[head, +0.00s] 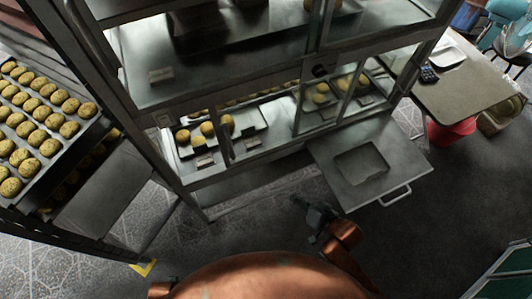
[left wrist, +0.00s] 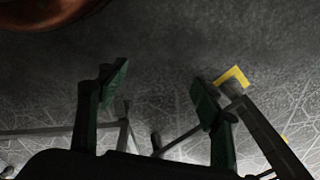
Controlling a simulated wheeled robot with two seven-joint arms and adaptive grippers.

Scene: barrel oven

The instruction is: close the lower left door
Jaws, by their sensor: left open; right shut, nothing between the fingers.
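A grey metal door panel (head: 350,185) with a square recess and a bar handle (head: 395,195) stands out, open, from the lower right part of the glass-fronted cabinet (head: 205,180). No separate lower left door can be made out; the area below the left shelf looks open and dark. My right gripper (head: 318,217) is shut and empty, left of the open panel and close to my body. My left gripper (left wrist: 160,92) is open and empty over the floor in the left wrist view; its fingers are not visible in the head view.
A rack with trays of round buns (head: 40,120) stands at the left. A yellow corner mark (head: 145,267) lies by its foot and also shows in the left wrist view (left wrist: 232,76). A table (head: 460,95) and red bucket (head: 452,132) are at the right.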

